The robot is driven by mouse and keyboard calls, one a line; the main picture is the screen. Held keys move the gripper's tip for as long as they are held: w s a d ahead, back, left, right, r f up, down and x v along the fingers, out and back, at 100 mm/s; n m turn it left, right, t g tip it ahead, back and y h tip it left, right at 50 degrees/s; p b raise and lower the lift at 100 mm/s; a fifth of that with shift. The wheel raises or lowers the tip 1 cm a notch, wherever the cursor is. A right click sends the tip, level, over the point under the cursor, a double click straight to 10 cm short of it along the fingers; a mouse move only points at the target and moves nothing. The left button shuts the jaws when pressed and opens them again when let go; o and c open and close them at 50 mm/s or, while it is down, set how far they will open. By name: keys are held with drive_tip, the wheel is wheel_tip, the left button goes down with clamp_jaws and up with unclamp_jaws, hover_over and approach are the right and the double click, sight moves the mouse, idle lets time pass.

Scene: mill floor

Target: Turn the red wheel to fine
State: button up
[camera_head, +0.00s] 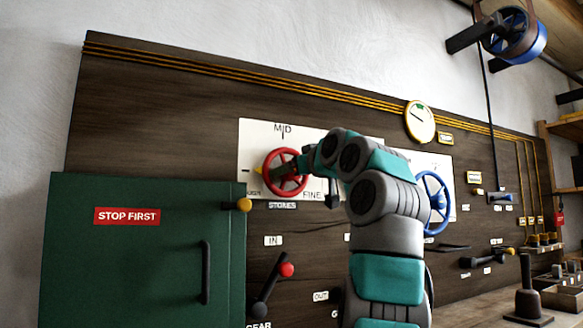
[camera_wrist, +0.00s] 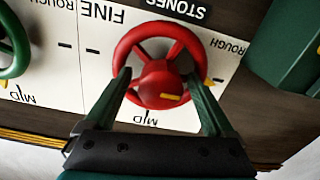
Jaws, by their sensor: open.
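The red wheel (camera_head: 284,172) is mounted upright on a white dial plate (camera_head: 250,135) marked MID at the top and FINE at the lower right. A yellow pointer (camera_head: 258,170) shows at its left side, toward the ROUGH end. The wrist view shows the red wheel (camera_wrist: 185,36) upside down, labelled STONES, with FINE and ROUGH on either side. My gripper (camera_wrist: 160,76) is open, its two fingers on either side of the red hub, over the wheel. I cannot tell whether they touch it. In the head view my gripper (camera_head: 292,169) partly covers the wheel.
A blue wheel (camera_head: 447,203) is to the right, and a green wheel (camera_wrist: 14,52) shows in the wrist view. A green cabinet (camera_head: 130,265) marked STOP FIRST stands at the lower left. A red-knobbed lever (camera_head: 287,270) sits below the red wheel.

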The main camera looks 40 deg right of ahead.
drive_tip(key=shift+w, duration=0.2)
drive_tip(key=c, duration=1.4)
drive_tip(key=shift+o, duration=0.2)
drive_tip(key=shift+m, duration=0.7)
idle(0.5)
drive_tip(key=shift+s+r, duration=0.1)
idle(0.3)
drive_tip(key=shift+m, duration=0.3)
drive_tip(key=shift+m, duration=0.6)
idle(0.5)
